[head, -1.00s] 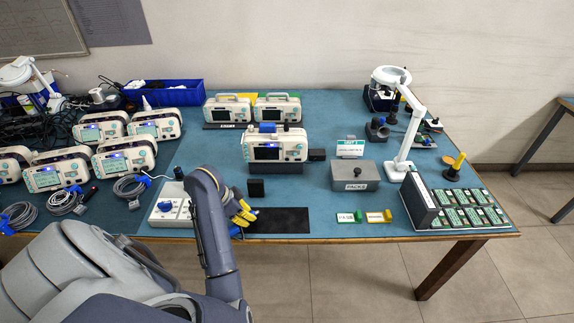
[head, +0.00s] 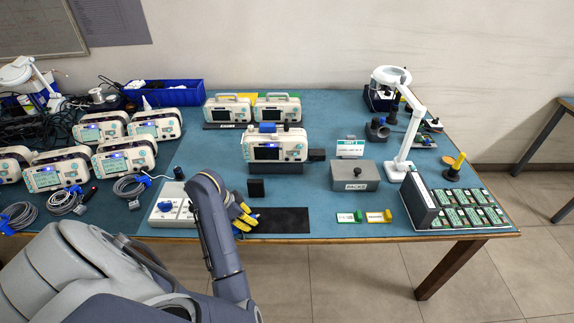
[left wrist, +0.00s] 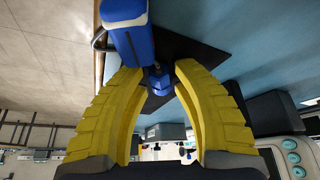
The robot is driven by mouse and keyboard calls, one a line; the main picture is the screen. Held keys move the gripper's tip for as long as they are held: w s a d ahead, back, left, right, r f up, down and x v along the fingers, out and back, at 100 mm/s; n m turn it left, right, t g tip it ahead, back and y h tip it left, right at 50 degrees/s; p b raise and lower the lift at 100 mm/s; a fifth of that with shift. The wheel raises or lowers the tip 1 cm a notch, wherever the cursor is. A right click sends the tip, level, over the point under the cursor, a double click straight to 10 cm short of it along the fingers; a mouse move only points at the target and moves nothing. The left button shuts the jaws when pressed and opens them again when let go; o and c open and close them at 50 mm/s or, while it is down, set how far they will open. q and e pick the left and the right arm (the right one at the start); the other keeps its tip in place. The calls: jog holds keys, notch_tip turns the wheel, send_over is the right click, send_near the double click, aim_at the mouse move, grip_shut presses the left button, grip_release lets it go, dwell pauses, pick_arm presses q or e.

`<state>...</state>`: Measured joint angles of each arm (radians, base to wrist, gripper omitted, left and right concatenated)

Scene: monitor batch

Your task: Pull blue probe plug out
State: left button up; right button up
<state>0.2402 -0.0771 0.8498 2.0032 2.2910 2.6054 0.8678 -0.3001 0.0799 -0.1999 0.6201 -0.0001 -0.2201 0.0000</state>
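My left gripper (head: 243,217), with yellow fingers, is low over the table between the white box and the black mat. In the left wrist view its fingertips (left wrist: 161,72) close on both sides of a blue plug (left wrist: 160,82). My right gripper is not in view.
The white box (head: 161,217) stands left of the gripper. The black mat (head: 285,221) lies bare to its right. A small black block (head: 256,188) and a monitor (head: 264,151) stand behind. Green (head: 346,217) and yellow (head: 377,216) tags lie farther right.

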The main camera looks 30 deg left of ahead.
pick_arm(q)
jog(key=shift+o, duration=1.2)
jog(key=v, duration=1.2)
